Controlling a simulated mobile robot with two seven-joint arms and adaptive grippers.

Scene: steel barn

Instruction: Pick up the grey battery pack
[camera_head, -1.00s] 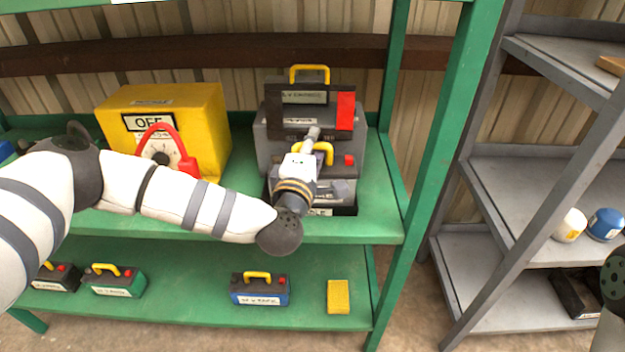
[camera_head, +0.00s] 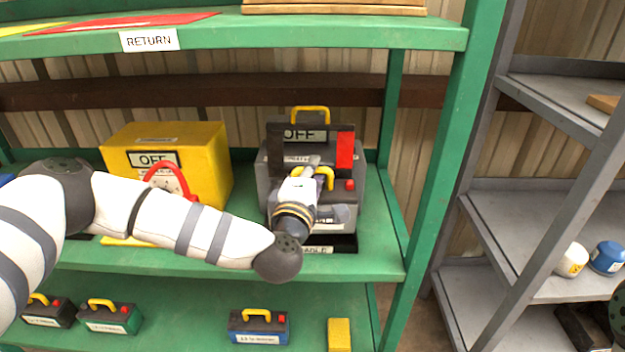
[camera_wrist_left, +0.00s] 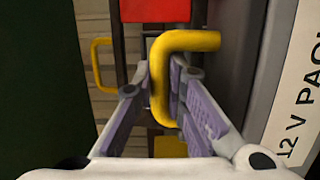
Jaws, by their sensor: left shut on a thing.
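The grey battery pack (camera_head: 342,214) has a dark top, a red terminal, a label and a yellow handle. It is in front of a grey-black station (camera_head: 353,165) on the green middle shelf. A dark gap shows beneath the pack, above a label on the station's base. My left gripper (camera_head: 313,172) is shut on the pack's handle from above. The left wrist view shows the fingers (camera_wrist_left: 160,95) either side of the yellow handle (camera_wrist_left: 190,42), and the pack's "12 V" label (camera_wrist_left: 300,85). My right gripper is out of view.
A green post (camera_head: 440,170) rises at right, and a shelf labelled RETURN (camera_head: 149,40) is above. Other packs (camera_head: 258,327) and a yellow block (camera_head: 339,335) are below.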

